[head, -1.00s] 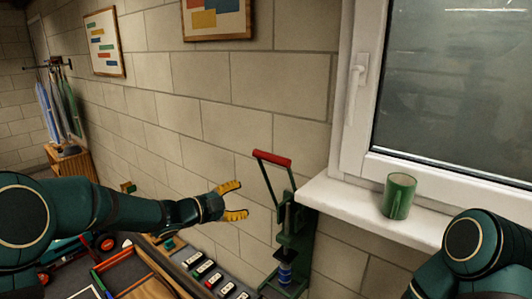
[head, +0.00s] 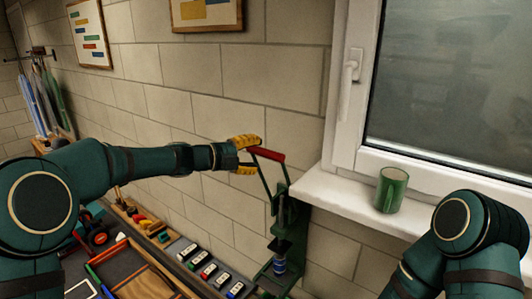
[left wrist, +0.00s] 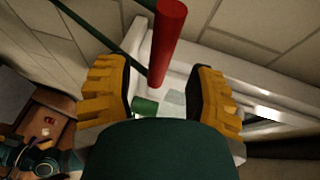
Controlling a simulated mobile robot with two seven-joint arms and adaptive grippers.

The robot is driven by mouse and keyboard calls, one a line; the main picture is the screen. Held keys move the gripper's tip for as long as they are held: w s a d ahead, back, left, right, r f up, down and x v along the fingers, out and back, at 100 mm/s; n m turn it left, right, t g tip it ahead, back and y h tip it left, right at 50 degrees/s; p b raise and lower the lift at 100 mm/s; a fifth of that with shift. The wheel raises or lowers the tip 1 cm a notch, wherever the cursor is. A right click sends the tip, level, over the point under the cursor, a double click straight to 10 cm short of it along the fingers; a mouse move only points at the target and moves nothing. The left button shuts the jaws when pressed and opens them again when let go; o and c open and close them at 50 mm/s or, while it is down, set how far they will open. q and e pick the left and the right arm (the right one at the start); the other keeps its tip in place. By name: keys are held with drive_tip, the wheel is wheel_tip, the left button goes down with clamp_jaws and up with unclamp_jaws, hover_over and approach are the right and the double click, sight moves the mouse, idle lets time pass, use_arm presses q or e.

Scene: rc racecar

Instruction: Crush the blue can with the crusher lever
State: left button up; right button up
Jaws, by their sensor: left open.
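The green can crusher (head: 287,225) stands against the wall below the window sill. Its lever is raised and ends in a red handle (head: 266,154). The blue can (head: 279,266) sits upright low in the crusher, under its dark press plate. My left gripper (head: 247,155) is open at the left end of the red handle. In the left wrist view, the red handle (left wrist: 167,40) lies ahead of and between the open yellow fingers (left wrist: 158,92), with no finger seen closed on it. My right arm (head: 450,245) shows at the lower right, but its gripper is out of view.
A bench at lower left holds a row of small labelled blocks (head: 209,271) and a wooden tray (head: 135,275). The wall is close behind the lever.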

sight(262, 154)
use_arm(q)
drive_tip(key=shift+x, duration=2.1)
clamp_jaws()
